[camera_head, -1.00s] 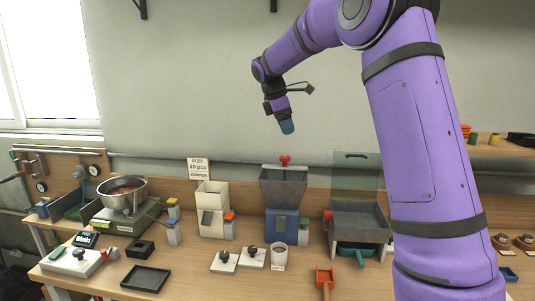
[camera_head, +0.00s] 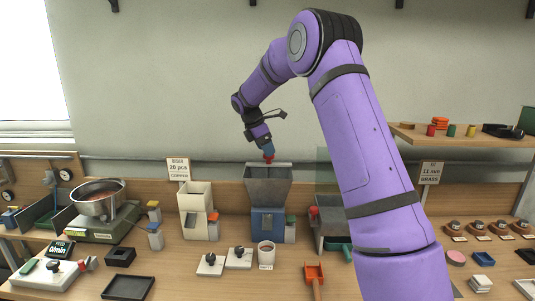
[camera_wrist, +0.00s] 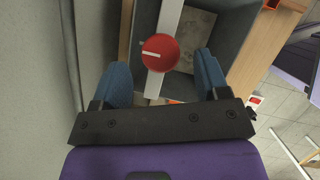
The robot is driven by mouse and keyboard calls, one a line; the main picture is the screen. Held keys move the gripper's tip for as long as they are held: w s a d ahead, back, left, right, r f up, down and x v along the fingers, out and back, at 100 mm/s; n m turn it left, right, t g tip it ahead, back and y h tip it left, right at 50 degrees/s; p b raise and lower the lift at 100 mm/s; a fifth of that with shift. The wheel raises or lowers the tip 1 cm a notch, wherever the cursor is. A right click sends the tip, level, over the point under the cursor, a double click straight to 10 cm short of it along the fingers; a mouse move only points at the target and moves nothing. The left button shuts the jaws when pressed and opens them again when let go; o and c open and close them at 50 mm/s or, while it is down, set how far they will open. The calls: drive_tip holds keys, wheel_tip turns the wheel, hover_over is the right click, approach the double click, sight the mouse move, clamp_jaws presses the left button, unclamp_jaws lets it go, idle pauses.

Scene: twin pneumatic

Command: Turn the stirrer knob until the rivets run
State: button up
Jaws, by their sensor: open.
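The red stirrer knob (camera_head: 269,159), with a white line on its top, sits on a pale bar across the grey hopper (camera_head: 268,184). In the wrist view the knob (camera_wrist: 160,54) lies just ahead of and between the blue fingertips, with clear gaps on both sides. My gripper (camera_head: 268,150) points down, directly above the knob; it is open and empty in the wrist view (camera_wrist: 164,70). The hopper sits on a blue feeder body (camera_head: 265,223). A grey patch shows inside the hopper; I cannot make out separate rivets there.
A white cup (camera_head: 266,260) stands in front of the feeder, beside two small black-knob boxes (camera_head: 239,258). A cream hopper (camera_head: 195,196) is to the left. A grey bin (camera_head: 332,218) is to the right, partly behind my arm. The wall is close behind.

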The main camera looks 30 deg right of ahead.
drive_tip(key=shift+x, duration=1.3)
drive_tip(key=shift+c, duration=0.2)
drive_tip(key=c, duration=0.8)
drive_tip(key=shift+c, duration=0.2)
drive_tip(key=shift+m, duration=0.4)
